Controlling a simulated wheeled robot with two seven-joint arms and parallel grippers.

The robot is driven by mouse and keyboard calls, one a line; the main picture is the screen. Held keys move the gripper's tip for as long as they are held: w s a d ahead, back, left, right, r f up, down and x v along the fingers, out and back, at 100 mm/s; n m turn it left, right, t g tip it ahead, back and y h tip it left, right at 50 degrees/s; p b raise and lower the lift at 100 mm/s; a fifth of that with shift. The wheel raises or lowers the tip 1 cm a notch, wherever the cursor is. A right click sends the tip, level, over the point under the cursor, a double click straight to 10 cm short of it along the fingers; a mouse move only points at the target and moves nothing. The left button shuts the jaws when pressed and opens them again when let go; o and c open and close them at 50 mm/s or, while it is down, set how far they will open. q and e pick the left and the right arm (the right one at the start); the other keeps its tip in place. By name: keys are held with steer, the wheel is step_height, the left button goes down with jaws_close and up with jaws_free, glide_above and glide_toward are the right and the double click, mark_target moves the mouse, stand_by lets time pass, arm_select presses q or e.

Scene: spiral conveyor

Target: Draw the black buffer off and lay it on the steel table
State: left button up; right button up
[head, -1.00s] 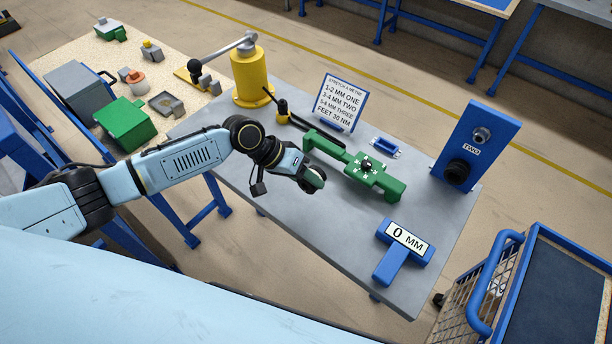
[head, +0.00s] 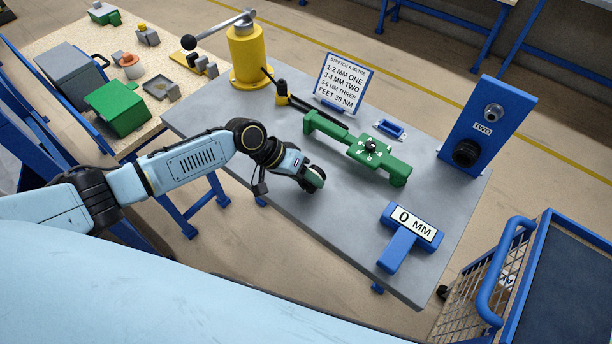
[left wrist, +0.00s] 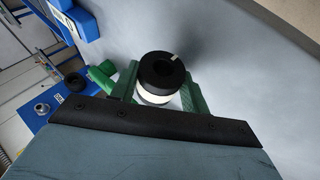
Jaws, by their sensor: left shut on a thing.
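My left gripper (head: 314,178) is over the near part of the steel table (head: 285,215), in front of the green gauge. In the left wrist view its green fingers (left wrist: 160,92) are shut on a black buffer (left wrist: 163,69), a thick ring with a dark central hole, a pale mark on its rim and a cream band below. The head view mostly hides this buffer. I cannot tell whether it touches the table. Another black round piece (head: 466,153) sits low on the blue TWO block (head: 487,125), below a bare metal stud (head: 493,112). My right gripper is not in view.
The green gauge (head: 370,147) lies mid-table. A blue 0 MM sign (head: 411,232) stands at the near right, an instruction sign (head: 343,82) and yellow post (head: 248,55) at the back. A blue wire cart (head: 505,275) is at the right. Table between gripper and 0 MM sign is clear.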

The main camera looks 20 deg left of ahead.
arm_select(q)
steer(key=shift+f, duration=0.25)
stand_by(0.4)
steer(key=o, duration=1.2)
steer(key=shift+s, duration=0.1)
steer(key=shift+c, duration=0.2)
steer(key=shift+a+f, duration=0.1)
steer(key=shift+a, duration=0.05)
steer(key=shift+a+r, duration=0.3)
steer(key=v, duration=1.2)
steer(key=shift+s+d+r, duration=0.2)
steer(key=shift+r, duration=0.2)
